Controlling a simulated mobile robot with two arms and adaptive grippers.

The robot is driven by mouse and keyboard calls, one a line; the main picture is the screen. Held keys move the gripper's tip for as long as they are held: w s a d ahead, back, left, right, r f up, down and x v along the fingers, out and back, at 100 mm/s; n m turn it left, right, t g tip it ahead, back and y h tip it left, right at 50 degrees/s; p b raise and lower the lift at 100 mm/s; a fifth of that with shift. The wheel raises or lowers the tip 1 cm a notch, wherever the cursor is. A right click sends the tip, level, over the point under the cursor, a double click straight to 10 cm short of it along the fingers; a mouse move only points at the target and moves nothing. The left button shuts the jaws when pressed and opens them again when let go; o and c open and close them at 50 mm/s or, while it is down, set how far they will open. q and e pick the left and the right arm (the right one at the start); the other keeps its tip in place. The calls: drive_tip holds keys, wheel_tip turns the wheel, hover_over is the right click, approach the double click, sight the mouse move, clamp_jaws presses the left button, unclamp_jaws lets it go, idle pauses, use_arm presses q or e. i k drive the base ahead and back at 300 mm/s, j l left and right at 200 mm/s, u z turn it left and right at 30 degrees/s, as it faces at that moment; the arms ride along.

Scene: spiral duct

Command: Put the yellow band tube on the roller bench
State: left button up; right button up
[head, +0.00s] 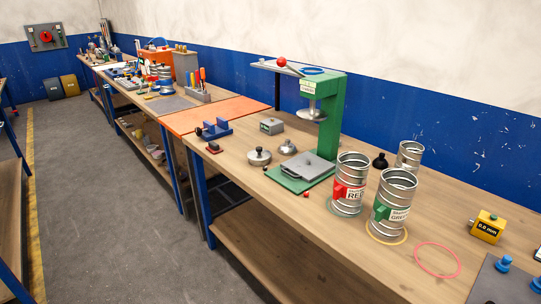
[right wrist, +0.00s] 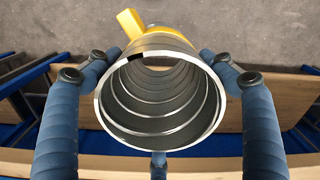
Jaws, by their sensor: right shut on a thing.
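My right gripper (right wrist: 157,62) is shut on the yellow band tube (right wrist: 150,105), an open spiral metal tube. I look into its ribbed bore in the right wrist view. Its yellow band (right wrist: 165,40) and yellow tab (right wrist: 130,23) show at its far end, with grey floor behind. Blue fingers flank the tube on both sides, and part of another finger shows below it. Neither gripper is in the head view. A small blue stand with dark ends (head: 215,129) sits on the workbench; I cannot tell whether it is the roller bench.
On the workbench (head: 330,232), a red-labelled tube (head: 347,181) and a green-labelled tube (head: 391,200) stand upright on rings. A pink ring (head: 437,260) lies empty. A green press (head: 325,115), metal parts and a yellow gauge (head: 487,227) stand nearby. The floor aisle (head: 105,200) is clear.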

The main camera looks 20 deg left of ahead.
sight(246, 145)
drive_tip(key=i+j, duration=0.2)
drive_tip(key=j, duration=0.2)
drive_tip(key=i+j, duration=0.15)
drive_tip(key=j, duration=0.25)
drive_tip(key=i+j, duration=0.2)
drive_tip(key=j, duration=0.15)
drive_tip(key=i+j, duration=0.15)
drive_tip(key=j, duration=0.25)
drive_tip(key=i+j, duration=0.2)
drive_tip(key=j, duration=0.2)
drive_tip(key=i+j, duration=0.15)
drive_tip(key=j, duration=0.25)
